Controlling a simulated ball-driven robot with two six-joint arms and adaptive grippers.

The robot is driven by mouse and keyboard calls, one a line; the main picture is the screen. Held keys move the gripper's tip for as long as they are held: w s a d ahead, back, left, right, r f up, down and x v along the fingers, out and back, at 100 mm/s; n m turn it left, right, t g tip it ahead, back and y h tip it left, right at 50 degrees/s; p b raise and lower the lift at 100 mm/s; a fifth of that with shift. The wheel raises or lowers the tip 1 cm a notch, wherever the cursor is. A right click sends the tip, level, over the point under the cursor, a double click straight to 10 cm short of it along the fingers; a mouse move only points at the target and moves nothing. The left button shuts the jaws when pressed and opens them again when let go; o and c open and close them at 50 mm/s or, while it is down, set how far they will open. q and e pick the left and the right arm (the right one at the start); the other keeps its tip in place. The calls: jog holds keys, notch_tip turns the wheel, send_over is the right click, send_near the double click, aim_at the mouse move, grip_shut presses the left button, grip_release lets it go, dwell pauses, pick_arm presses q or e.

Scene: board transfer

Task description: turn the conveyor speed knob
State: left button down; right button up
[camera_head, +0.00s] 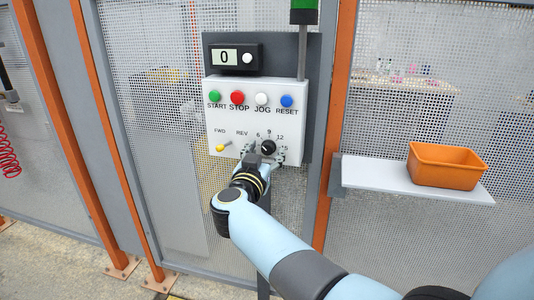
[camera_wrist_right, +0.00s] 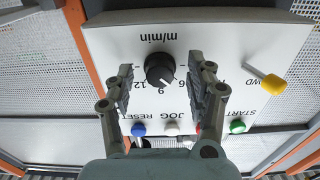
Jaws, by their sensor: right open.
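The speed knob (camera_head: 268,146) is a black round dial on the white control panel (camera_head: 225,118), in its lower right part among numbers such as 6, 9 and 12. In the right wrist view the knob (camera_wrist_right: 159,68) shows with a white pointer mark, under the lettering m/min, which appears upside down. My right gripper (camera_head: 263,158) is at the panel's lower edge by the knob. In the wrist view its two fingers stand apart on either side of the knob, with gaps visible; I see no contact. My left gripper is not in view.
The panel has green, red, white and blue buttons and a yellow-tipped FWD/REV lever (camera_head: 221,147). A display (camera_head: 233,57) above reads 0. An orange bin (camera_head: 445,166) sits on a shelf (camera_head: 370,175) at right. Mesh fencing with orange posts stands behind.

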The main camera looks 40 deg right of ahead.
jog(key=shift+w+d, duration=0.1)
jog(key=shift+d, duration=0.05)
jog(key=shift+c, duration=0.5)
grip_shut()
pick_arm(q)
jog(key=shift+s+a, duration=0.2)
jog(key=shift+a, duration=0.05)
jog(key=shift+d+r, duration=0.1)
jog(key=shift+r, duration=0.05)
pick_arm(e)
jog(key=shift+m, duration=0.7)
jog(key=shift+m+p, duration=0.45)
jog(key=shift+m, duration=0.65)
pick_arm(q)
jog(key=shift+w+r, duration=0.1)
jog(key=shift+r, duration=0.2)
pick_arm(e)
jog(key=m, duration=0.5)
